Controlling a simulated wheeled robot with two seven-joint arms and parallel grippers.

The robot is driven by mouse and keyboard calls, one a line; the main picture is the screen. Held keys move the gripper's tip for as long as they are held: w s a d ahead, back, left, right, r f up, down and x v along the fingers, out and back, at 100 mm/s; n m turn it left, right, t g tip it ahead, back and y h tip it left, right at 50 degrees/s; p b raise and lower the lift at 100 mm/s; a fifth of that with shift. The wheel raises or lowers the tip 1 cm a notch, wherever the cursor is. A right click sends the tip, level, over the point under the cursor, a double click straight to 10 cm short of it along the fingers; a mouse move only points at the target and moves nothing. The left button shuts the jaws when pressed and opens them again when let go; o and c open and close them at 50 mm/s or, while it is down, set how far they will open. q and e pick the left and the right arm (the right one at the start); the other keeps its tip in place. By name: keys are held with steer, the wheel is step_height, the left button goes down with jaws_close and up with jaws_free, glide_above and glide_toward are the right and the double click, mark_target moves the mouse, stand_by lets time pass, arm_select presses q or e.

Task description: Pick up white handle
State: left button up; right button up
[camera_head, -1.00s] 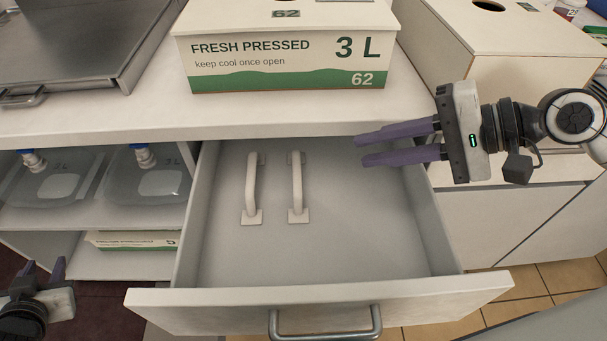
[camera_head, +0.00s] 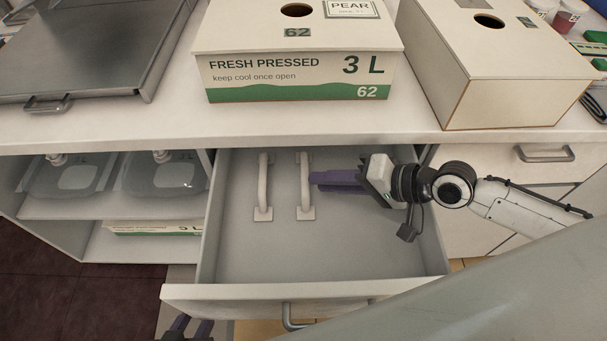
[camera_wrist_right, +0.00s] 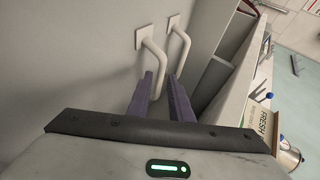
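Two white handles lie side by side in the open drawer, the left handle (camera_head: 263,187) and the right handle (camera_head: 305,187). My right gripper (camera_head: 314,181) reaches into the drawer from the right, its purple fingertips beside the right handle. In the right wrist view the gripper's fingers (camera_wrist_right: 162,88) are apart. There the nearer handle (camera_wrist_right: 155,52) shows between and beyond the fingertips, and the other handle (camera_wrist_right: 186,45) is past it. I cannot tell whether the fingers touch a handle. My left gripper (camera_head: 191,327) shows only its fingertips, apart, at the bottom edge.
The drawer (camera_head: 320,292) has side walls close around my right gripper. The counter (camera_head: 170,122) above it holds a pear juice box (camera_head: 300,72) and a second box (camera_head: 490,80). Shelves with clear containers (camera_head: 75,178) stand left. The drawer floor in front is clear.

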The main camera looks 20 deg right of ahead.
mark_target(305, 180)
steer(key=x, duration=0.5)
steer(key=shift+w+a+f, duration=0.1)
steer(key=shift+w+a, duration=0.1)
steer(key=shift+a, duration=0.15)
jaws_close()
